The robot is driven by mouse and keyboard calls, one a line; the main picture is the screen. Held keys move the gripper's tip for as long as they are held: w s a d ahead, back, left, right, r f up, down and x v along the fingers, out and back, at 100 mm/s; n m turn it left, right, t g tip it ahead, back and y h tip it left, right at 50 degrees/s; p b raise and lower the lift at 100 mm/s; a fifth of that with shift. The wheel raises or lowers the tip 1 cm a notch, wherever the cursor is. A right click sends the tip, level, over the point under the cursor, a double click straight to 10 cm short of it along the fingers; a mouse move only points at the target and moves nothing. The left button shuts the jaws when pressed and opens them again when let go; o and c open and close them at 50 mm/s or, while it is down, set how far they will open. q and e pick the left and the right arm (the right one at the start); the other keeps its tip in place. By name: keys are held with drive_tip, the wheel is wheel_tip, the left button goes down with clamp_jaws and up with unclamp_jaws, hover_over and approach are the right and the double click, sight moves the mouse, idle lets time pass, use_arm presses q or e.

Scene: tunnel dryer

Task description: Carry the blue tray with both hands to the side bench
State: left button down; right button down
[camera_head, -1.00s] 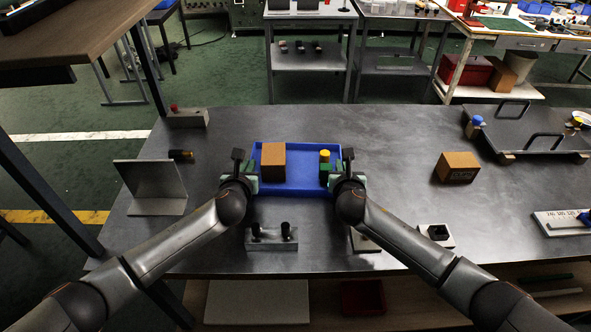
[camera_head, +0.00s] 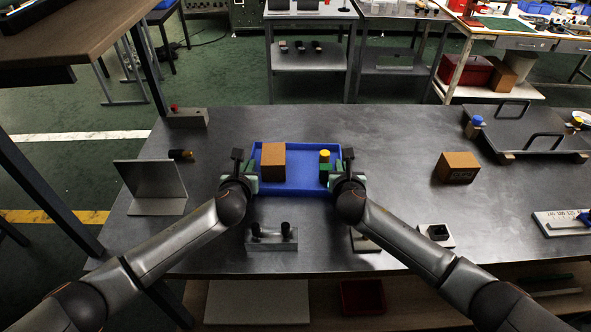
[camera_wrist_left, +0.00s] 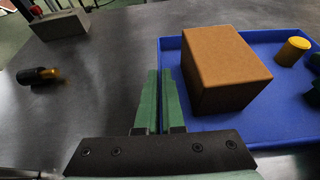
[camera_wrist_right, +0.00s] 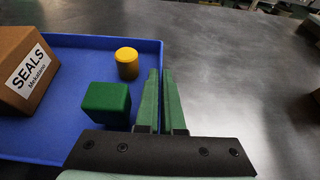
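The blue tray (camera_head: 290,189) lies on the grey metal table. It holds a brown box (camera_head: 273,162), a yellow cylinder (camera_head: 324,155) and a green block (camera_wrist_right: 106,104). My left gripper (camera_head: 246,172) is at the tray's left side; in the left wrist view its green fingers (camera_wrist_left: 162,100) are closed together on the tray's left wall. My right gripper (camera_head: 338,172) is at the right side; its fingers (camera_wrist_right: 162,100) are likewise closed on the right wall. The tray looks level; I cannot tell whether it is lifted.
A bent metal plate (camera_head: 151,186) stands left of the tray. A fixture with two black knobs (camera_head: 271,238) is in front of it. A cardboard box (camera_head: 456,168) and a dark plate with handles (camera_head: 535,135) are to the right. A wooden-topped bench (camera_head: 75,30) is at upper left.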

use_arm(q)
drive_tip(key=shift+a+r, duration=0.1)
drive_tip(key=shift+r, duration=0.05)
use_arm(e)
drive_tip(key=shift+r, duration=0.15)
